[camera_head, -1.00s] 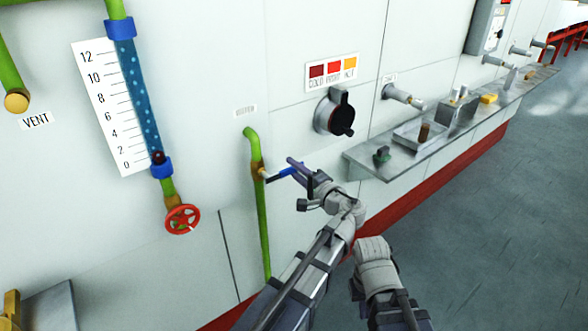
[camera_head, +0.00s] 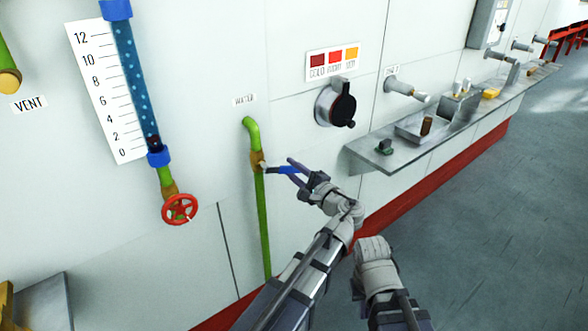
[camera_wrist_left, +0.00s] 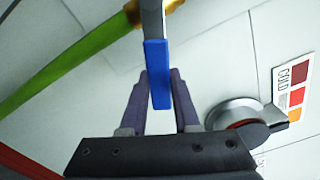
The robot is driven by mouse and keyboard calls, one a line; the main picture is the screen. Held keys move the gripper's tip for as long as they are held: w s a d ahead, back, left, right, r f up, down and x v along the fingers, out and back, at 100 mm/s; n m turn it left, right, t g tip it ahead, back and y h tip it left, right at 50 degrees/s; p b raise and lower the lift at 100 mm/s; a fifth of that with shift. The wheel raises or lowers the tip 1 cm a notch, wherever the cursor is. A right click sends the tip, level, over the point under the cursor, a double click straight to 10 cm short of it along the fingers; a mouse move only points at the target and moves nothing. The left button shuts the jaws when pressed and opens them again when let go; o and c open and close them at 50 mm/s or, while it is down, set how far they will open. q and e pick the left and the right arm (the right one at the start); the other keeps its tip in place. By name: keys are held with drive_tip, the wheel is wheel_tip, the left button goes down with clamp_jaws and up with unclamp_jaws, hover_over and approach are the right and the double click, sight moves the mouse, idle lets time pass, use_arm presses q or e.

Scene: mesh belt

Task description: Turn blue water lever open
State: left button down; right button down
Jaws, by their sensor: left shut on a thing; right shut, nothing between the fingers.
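The blue water lever (camera_head: 281,170) sticks out to the right from a brass valve (camera_head: 258,162) on a green pipe (camera_head: 262,225), under the WATER label (camera_head: 244,99). In the head view it lies nearly level. My left gripper (camera_head: 292,169) is shut on the lever's outer part. In the left wrist view the blue handle (camera_wrist_left: 157,65) runs down between the two purple fingers of the left gripper (camera_wrist_left: 159,82). My right arm shows at the bottom of the head view, but its gripper fingers are hidden.
A black knob (camera_head: 340,103) and a metal shelf (camera_head: 365,157) with small items are to the right. A red handwheel (camera_head: 180,209) and a gauge tube (camera_head: 133,85) are to the left. The floor at the right is clear.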

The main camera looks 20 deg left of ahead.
sight(264, 186)
use_arm(q)
drive_tip(key=shift+s+a+f+m+b, duration=0.7)
drive_tip(key=shift+s+f+m+b, duration=0.15)
drive_tip(key=shift+m, duration=1.3)
drive_tip(key=shift+s+a+f+m+b, duration=0.6)
drive_tip(key=shift+s+a+f+m, duration=0.3)
drive_tip(key=shift+m, duration=1.2)
drive_tip(key=shift+s+a+f+m+b, duration=0.55)
drive_tip(key=shift+s+f+m+b, duration=0.3)
drive_tip(key=shift+m, duration=1.3)
drive_tip(key=shift+s+r, duration=0.15)
drive_tip(key=c, duration=0.6)
unclamp_jaws()
drive_tip(key=shift+c, duration=0.2)
drive_tip(key=shift+s, duration=0.15)
